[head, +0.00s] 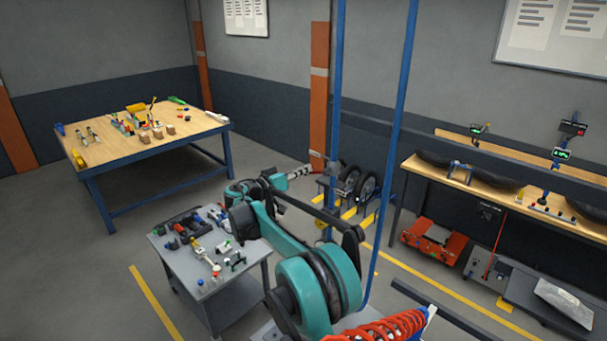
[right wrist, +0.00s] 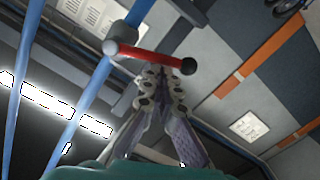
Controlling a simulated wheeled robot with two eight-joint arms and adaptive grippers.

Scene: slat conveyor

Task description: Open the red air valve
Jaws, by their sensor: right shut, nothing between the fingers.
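The red air valve's handle (right wrist: 150,55) shows in the right wrist view as a red bar with a dark ball at its right end. Its left end meets a pale hub beside a blue pipe (right wrist: 90,85). My right gripper (right wrist: 158,76) is shut and empty, its fingertips just below the middle of the bar in the picture. I cannot tell whether they touch it. In the head view my right gripper (head: 302,171) points right, towards the left blue post (head: 337,100). The valve is too small or hidden to make out there. My left gripper is not in view.
A grey tool cart (head: 205,285) stands below my right forearm, with several tools on it. A wooden table (head: 110,155) is at the back left. A long bench (head: 450,185) stands right. A red coil spring (head: 385,328) is near the bottom edge. Open floor lies left.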

